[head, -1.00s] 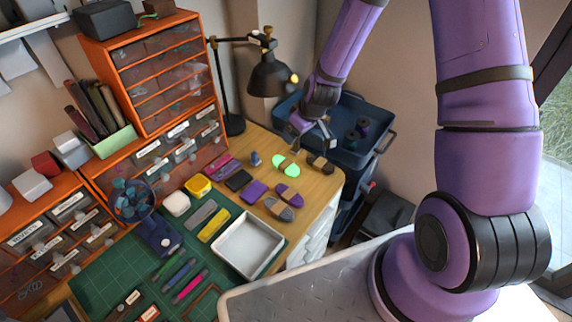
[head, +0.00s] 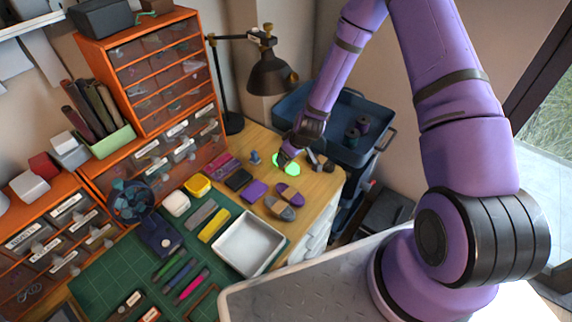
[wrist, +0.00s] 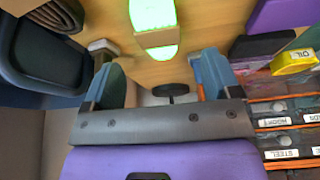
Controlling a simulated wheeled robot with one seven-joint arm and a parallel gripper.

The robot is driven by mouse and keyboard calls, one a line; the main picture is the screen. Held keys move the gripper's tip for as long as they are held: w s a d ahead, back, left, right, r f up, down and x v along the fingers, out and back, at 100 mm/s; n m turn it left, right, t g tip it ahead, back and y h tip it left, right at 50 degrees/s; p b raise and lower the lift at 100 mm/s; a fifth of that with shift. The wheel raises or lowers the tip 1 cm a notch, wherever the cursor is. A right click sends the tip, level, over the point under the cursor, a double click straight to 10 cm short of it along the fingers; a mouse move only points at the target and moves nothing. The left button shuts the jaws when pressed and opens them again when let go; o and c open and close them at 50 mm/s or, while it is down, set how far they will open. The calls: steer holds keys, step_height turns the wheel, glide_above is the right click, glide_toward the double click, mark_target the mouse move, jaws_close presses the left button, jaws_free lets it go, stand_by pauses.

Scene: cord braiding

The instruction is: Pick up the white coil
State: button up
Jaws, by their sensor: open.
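No coil in view is plainly white. A flattened oblong coil, lit bright green with a tan band around its middle, lies on the wooden desk; it shows in the head view (head: 293,165) and at the top of the wrist view (wrist: 153,13). My gripper (head: 284,159) is low over the desk at this coil's left end and partly hides it. In the wrist view my gripper (wrist: 160,78) has its two blue-grey fingers spread wide, with nothing held between them. The coil lies ahead of the fingertips, roughly in line with the gap.
Purple coils (head: 256,190) and a grey coil (head: 280,209) lie close by, with a dark brown one (head: 324,165) to the right. A white tray (head: 249,244) sits in front. A black lamp (head: 270,75) stands behind. A blue bin (head: 345,150) is beyond the desk.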

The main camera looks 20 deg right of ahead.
steer(key=shift+x, duration=2.6)
steer(key=shift+s+d+f, duration=0.1)
steer(key=shift+s+d, duration=0.05)
steer(key=shift+s, duration=0.05)
steer(key=c, duration=1.1)
